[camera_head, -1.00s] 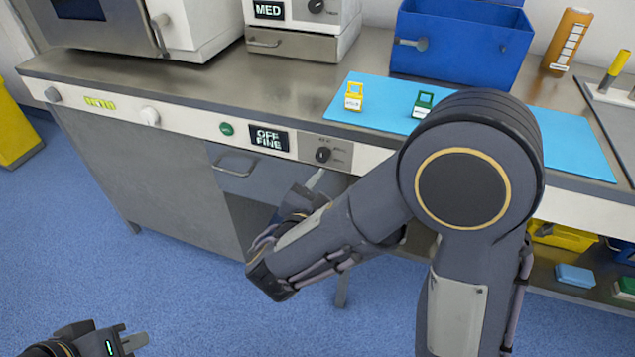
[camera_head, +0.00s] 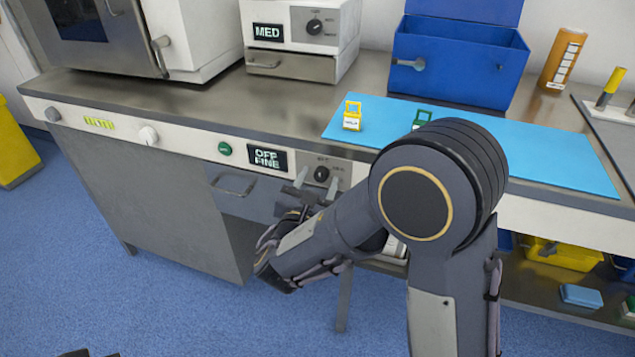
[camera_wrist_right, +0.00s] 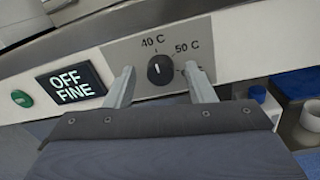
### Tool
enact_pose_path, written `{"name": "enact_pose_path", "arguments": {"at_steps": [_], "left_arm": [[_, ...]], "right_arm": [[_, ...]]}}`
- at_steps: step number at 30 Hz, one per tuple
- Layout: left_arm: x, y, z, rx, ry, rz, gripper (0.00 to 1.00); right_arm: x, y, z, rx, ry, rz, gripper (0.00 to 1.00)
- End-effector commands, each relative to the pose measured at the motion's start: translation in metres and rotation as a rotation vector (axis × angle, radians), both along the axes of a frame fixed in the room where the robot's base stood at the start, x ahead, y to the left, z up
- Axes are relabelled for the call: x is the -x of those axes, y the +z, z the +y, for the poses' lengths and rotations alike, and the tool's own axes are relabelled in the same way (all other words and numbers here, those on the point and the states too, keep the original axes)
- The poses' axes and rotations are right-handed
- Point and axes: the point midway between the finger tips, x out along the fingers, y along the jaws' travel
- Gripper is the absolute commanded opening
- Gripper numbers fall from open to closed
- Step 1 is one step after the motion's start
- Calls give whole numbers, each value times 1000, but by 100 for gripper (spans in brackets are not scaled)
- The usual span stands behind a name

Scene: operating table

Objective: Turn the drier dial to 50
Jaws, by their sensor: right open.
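The drier dial (camera_head: 321,174) is a small black knob on a grey panel of the counter's front edge. In the right wrist view, the dial (camera_wrist_right: 160,70) has a white mark pointing roughly up, near the 40 C label; 50 C is up and to its right, and a third label is partly hidden by a finger. My right gripper (camera_head: 317,181) is open in front of the dial. In the wrist view its fingers (camera_wrist_right: 159,76) stand left and right of the knob, with gaps on both sides. Only a sliver of my left gripper (camera_head: 88,353) shows at the bottom edge.
A display (camera_head: 267,158) reading OFF FINE and a green button (camera_head: 225,149) sit left of the dial. A blue mat (camera_head: 570,165) lies on the counter, with a yellow clip-like item (camera_head: 352,115) and a green one (camera_head: 421,117). A blue box (camera_head: 455,70) stands behind.

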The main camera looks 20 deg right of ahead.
Motion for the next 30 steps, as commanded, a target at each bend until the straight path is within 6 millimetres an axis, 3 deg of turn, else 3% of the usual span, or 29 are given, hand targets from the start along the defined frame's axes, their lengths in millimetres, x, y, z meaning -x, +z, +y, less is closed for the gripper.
{"name": "enact_pose_path", "arguments": {"at_steps": [2, 12, 20, 30], "left_arm": [[0, 0, 0, 0, 0, 0, 0], [0, 0, 0, 0, 0, 0, 0], [0, -7, 0, 0, 0, 0, 0], [0, -43, 0, 0, 0, 0, 0]], "right_arm": [[0, 0, 0, 0, 0, 0, 48], [0, 0, 0, 0, -1, 0, 5], [0, -2, 0, -24, 0, -17, 5], [1, -7, -1, -198, -1, -134, 5]]}}
